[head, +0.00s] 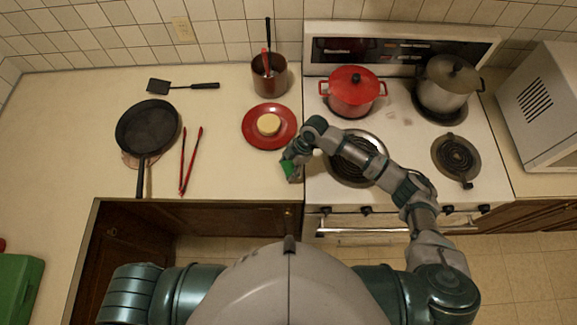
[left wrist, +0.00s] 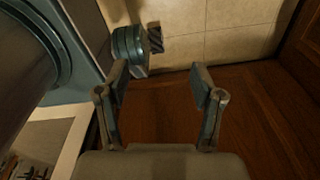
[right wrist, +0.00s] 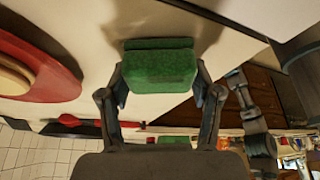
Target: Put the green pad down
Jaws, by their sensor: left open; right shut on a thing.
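The green pad (head: 288,167) is a small block at the front right end of the left counter, beside the stove. It also shows large in the right wrist view (right wrist: 160,68), between the fingers. My right gripper (head: 290,160) is shut on the green pad; in the right wrist view its fingers (right wrist: 160,85) press on both sides of it. Whether the pad touches the counter I cannot tell. My left gripper (left wrist: 160,85) is open and empty in the left wrist view, over dark wooden cabinet fronts. It does not show in the head view.
A red plate (head: 249,137) with a pale round item (head: 268,124) lies just left of the right gripper. Red tongs (head: 190,162) and a black pan (head: 147,130) lie farther left. A red pot (head: 353,92) stands on the stove. Counter between tongs and pad is clear.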

